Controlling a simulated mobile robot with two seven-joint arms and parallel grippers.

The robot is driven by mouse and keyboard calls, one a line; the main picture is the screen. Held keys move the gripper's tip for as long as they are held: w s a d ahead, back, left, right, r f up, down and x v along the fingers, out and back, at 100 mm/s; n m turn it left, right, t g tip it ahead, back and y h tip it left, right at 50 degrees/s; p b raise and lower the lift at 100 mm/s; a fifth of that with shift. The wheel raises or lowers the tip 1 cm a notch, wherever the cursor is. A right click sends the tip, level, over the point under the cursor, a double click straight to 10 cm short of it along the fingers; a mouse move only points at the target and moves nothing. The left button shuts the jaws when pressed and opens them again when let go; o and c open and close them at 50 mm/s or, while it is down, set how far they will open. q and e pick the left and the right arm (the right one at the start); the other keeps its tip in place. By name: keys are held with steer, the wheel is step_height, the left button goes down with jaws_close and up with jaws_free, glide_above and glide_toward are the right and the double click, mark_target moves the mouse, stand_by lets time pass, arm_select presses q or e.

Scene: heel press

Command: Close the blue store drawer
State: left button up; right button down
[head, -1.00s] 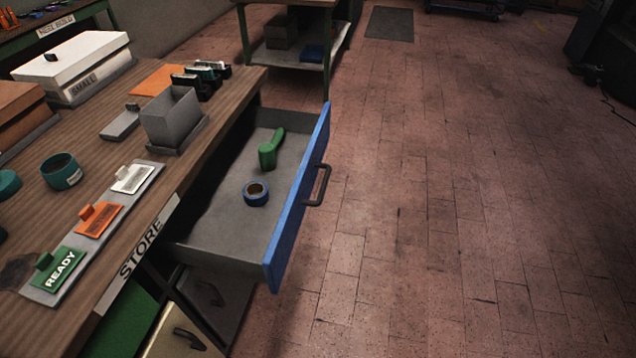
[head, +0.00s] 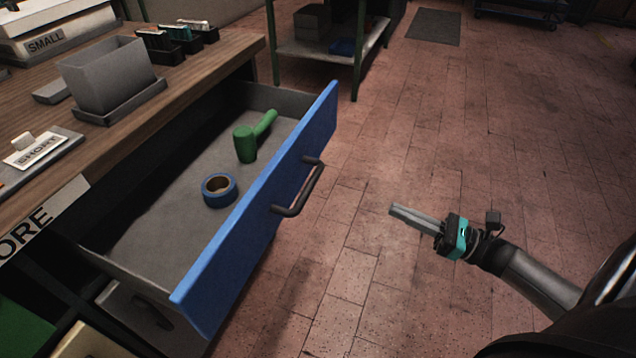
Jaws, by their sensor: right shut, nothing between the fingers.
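The blue store drawer (head: 262,222) stands pulled far out of the wooden bench, its blue front facing right. A dark bar handle (head: 304,188) is on its front. Inside lie a green tool (head: 246,144) and a ring-shaped blue tape roll (head: 219,189). My right gripper (head: 396,210) is shut and empty, to the right of the drawer front, apart from the handle, with its fingers pointing left toward it. My left gripper is not in view.
The bench top (head: 180,98) holds a grey bin (head: 110,76) and a label plate (head: 40,148). A shelf unit (head: 330,52) stands behind the drawer. The tiled floor (head: 450,130) to the right is clear around my right arm.

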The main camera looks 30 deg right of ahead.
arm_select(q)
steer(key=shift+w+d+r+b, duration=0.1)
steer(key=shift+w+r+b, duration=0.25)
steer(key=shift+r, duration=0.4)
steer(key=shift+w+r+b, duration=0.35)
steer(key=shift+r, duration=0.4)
arm_select(e)
steer(key=w+a+r+n, duration=0.1)
steer(key=w+a+r, duration=0.2)
steer(key=w+a, duration=0.6)
steer(key=shift+w+a+r+n+g+y, duration=0.15)
steer(key=shift+w+n+g+y, duration=0.2)
steer(key=shift+w, duration=0.5)
